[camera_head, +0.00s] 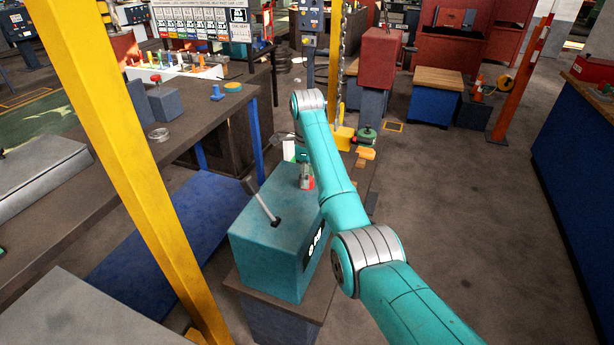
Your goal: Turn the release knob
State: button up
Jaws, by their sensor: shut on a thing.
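A teal box-shaped machine housing (268,250) stands on a dark base in the centre, with a grey lever (262,202) leaning up and left from its top. My arm reaches from the bottom right over the housing and bends down at the wrist. My gripper (306,176) is small in the picture and partly behind my forearm. It points down at the back right of the housing's top. It is shut on a small reddish thing (309,184) there, which appears to be the release knob. The fingertips and most of the knob are hard to make out.
A yellow post (130,160) rises at the left front, beside a dark workbench (190,125). A chain and another yellow post (332,60) stand behind my arm. A green round-topped part (367,134) sits behind the housing. The floor on the right is clear.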

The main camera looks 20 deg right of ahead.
jog(key=shift+m, duration=0.6)
